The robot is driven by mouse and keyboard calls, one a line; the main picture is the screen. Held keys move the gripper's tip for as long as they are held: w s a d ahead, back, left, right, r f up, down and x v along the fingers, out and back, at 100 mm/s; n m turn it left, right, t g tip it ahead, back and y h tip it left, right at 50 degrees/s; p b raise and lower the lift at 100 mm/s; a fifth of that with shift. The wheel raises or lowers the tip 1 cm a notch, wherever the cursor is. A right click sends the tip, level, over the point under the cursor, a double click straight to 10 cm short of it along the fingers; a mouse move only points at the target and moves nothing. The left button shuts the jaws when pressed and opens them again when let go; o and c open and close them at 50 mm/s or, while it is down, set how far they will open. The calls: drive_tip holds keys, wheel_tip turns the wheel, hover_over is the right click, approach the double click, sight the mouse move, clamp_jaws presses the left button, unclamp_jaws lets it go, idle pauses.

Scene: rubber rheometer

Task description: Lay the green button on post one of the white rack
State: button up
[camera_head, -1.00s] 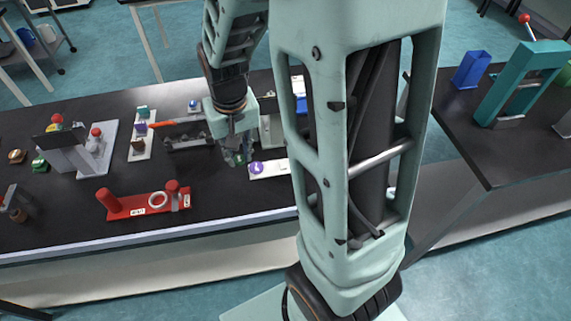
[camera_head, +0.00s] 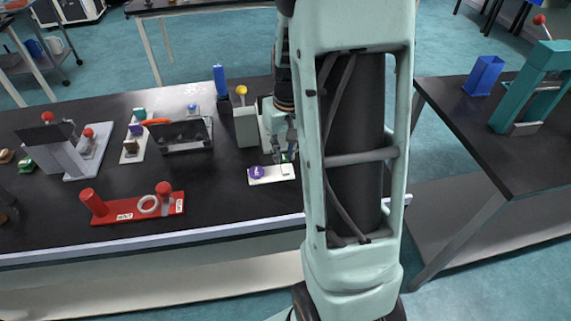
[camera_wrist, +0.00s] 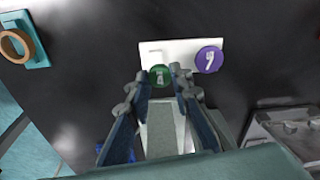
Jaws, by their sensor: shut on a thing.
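My gripper (camera_head: 284,150) is shut on the green button (camera_wrist: 160,76), which shows between the fingertips in the wrist view. The button is a round green disc with a pale mark. The white rack (camera_head: 280,173) is a small flat plate on the black bench; it also shows in the wrist view (camera_wrist: 178,47). The purple button (camera_wrist: 209,60) lies at one end of the rack, at the left end in the head view (camera_head: 257,172). The green button overlaps the other end in the wrist view; I cannot tell whether it touches. Post one is not clearly visible.
A red rack (camera_head: 125,209) with a white ring stands nearer the bench's front edge, left of the white rack. A grey device (camera_head: 247,126) stands just behind the white rack. A teal piece with a tan ring (camera_wrist: 15,46) lies to one side. Bare bench lies between.

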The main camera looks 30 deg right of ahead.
sight(286, 158)
drive_tip(key=shift+w+d+f+b, duration=0.15)
drive_tip(key=shift+f+b, duration=0.45)
drive_tip(key=shift+f, duration=0.35)
drive_tip(key=shift+s+d+f+b, duration=0.1)
drive_tip(key=shift+f+b, duration=0.5)
drive_tip(key=shift+f, duration=0.3)
drive_tip(key=shift+f, duration=0.15)
drive_tip(key=o, duration=0.8)
drive_tip(key=r, duration=0.4)
drive_tip(key=s+r, duration=0.1)
drive_tip(key=r, duration=0.3)
drive_tip(key=r+p, duration=0.1)
drive_tip(key=r, duration=0.3)
drive_tip(key=shift+s+r, duration=0.15)
drive_tip(key=shift+s, duration=0.05)
drive_tip(key=shift+a, duration=0.1)
